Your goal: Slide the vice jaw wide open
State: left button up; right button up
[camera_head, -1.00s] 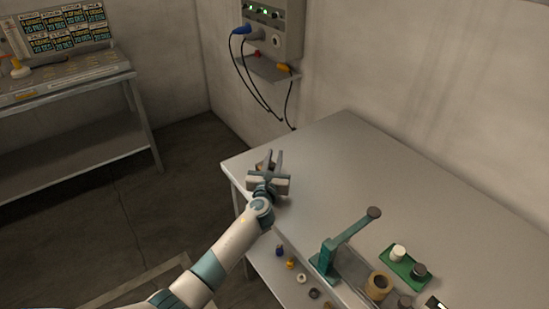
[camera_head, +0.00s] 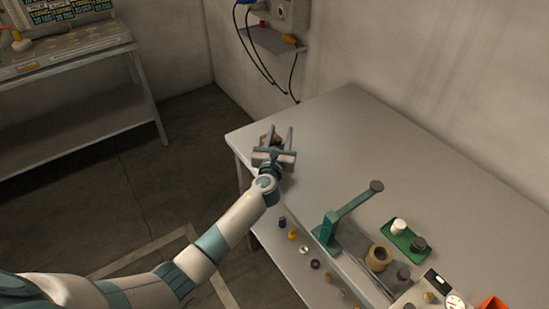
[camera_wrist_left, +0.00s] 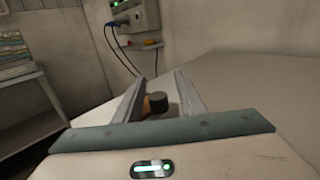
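My left gripper (camera_head: 281,129) is over the back left corner of the grey table, with its two fingers spread apart. In the left wrist view the fingers (camera_wrist_left: 160,78) stand open, with a gap between them. A small dark round-topped piece with a brown part beside it (camera_wrist_left: 157,102) shows in that gap, beyond the gripper's palm. I cannot tell whether the fingers touch it. No vice jaw can be made out clearly; the gripper hides much of that corner. My right gripper is not in view.
A teal lever press (camera_head: 328,230) stands at the table's front edge. Near it are a green tray (camera_head: 405,239) with two small cylinders, a tan roll (camera_head: 378,258) and a dial gauge (camera_head: 455,303). The table's back middle is clear. A wall box with cables hangs behind.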

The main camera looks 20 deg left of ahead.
pick_arm(q)
jog(key=s, duration=0.5)
jog(key=s+d+b, duration=0.1)
jog(key=s, duration=0.5)
jog(key=s+d, duration=0.1)
jog(key=s, duration=0.4)
jog(key=shift+s+d, duration=0.1)
jog(key=shift+s, duration=0.3)
